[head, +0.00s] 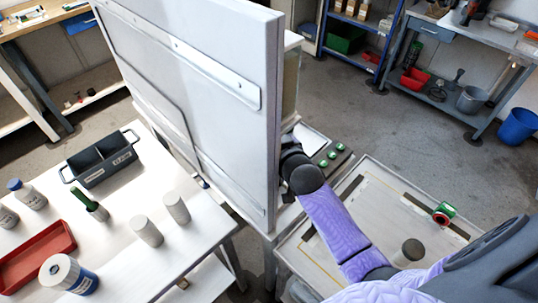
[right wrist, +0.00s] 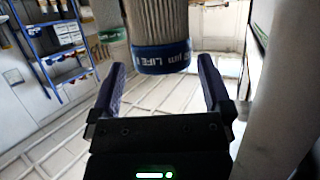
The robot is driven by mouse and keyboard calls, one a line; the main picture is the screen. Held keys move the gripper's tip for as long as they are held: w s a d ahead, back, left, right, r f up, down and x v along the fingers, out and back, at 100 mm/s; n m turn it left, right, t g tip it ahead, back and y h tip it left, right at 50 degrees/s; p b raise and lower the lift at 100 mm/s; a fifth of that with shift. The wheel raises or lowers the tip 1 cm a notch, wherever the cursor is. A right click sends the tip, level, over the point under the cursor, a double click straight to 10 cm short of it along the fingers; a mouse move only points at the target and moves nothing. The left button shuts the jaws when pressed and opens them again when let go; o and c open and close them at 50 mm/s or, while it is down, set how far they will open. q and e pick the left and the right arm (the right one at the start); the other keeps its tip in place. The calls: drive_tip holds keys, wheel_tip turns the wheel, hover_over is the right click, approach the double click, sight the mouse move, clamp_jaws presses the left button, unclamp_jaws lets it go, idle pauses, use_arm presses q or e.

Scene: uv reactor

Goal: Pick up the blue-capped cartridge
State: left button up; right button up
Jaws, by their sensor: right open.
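In the right wrist view, a pale ribbed cartridge with a blue cap (right wrist: 160,58) hangs down from the top edge. Its blue end with white lettering is lowest, and its upper part is out of frame. My right gripper (right wrist: 161,72) is open, with one finger on each side of the blue cap in the picture. Gaps show on both sides, and I cannot tell the depth between fingers and cap. In the head view my right arm reaches behind the big white panel (head: 200,90), which hides the gripper and this cartridge. My left gripper is not in view.
The left table holds a dark two-part bin (head: 100,162), a red tray (head: 38,258), a blue-banded canister (head: 70,275), bottles and grey cylinders. The right table has a green object (head: 444,213) and a dark-topped cylinder (head: 410,250). A pale upright surface (right wrist: 275,100) stands close right of my gripper.

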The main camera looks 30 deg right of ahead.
drive_tip(key=b+x, duration=0.1)
drive_tip(key=x, duration=0.3)
drive_tip(key=shift+w+f, duration=0.25)
drive_tip(key=shift+f, duration=0.1)
drive_tip(key=shift+s, duration=0.1)
drive_tip(key=shift+c, duration=0.5)
drive_tip(key=c, duration=1.2)
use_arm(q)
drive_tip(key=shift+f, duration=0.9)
use_arm(e)
clamp_jaws()
